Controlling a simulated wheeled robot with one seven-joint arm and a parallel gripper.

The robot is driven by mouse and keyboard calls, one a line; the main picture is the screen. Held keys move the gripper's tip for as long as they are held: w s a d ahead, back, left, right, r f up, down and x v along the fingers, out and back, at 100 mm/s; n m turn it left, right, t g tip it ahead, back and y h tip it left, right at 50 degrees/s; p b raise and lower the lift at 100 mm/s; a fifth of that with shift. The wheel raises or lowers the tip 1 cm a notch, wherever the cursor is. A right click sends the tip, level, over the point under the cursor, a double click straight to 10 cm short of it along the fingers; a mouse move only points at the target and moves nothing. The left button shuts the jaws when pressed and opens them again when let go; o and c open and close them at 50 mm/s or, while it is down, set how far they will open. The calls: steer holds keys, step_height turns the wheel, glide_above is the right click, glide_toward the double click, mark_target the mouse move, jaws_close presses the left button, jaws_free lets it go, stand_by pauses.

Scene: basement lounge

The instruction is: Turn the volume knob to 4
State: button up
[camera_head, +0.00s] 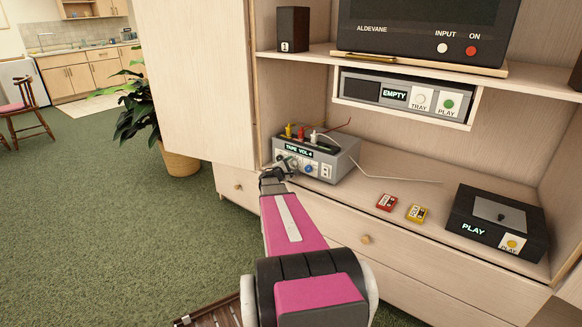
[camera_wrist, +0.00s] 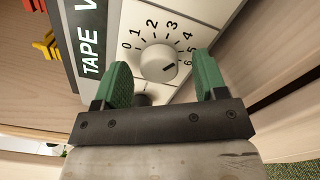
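The volume knob (camera_wrist: 158,62) is a round white knob on the face of a grey amplifier (camera_head: 335,166), inside a printed scale from 0 to 6. Its dark mark points to the right, towards the high numbers; I cannot tell exactly which number it meets. The amplifier's green display (camera_head: 299,150) appears to read TAPE VOL 4. My gripper (camera_wrist: 161,60) is open, its green fingers left and right of the knob with a visible gap on each side. In the head view, my gripper (camera_head: 273,178) is at the amplifier's left front and hides part of its face.
Coloured plugs (camera_head: 301,133) stand on the amplifier. An open cabinet door (camera_head: 195,80) stands left of it.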

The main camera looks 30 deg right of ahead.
steer(key=v, duration=1)
steer(key=shift+s+a, duration=0.15)
steer(key=shift+a, duration=0.25)
steer(key=s+a+f+m+g+y, duration=0.1)
steer(key=s+a+y, duration=0.4)
steer(key=a, duration=0.6)
steer(key=s+a+f+m+g+y, duration=0.2)
steer(key=s+a+m+y, duration=0.4)
steer(key=a, duration=0.5)
steer(key=s+a+f+m+g+y, duration=0.2)
steer(key=s+a+m+g+y, duration=0.1)
steer(key=s+a, duration=0.6)
steer(key=a+g+y, duration=0.1)
steer(key=a+y, duration=0.1)
steer(key=a, duration=0.1)
steer(key=shift+s+y, duration=0.3)
steer(key=shift+s, duration=0.05)
steer(key=shift+a, duration=0.1)
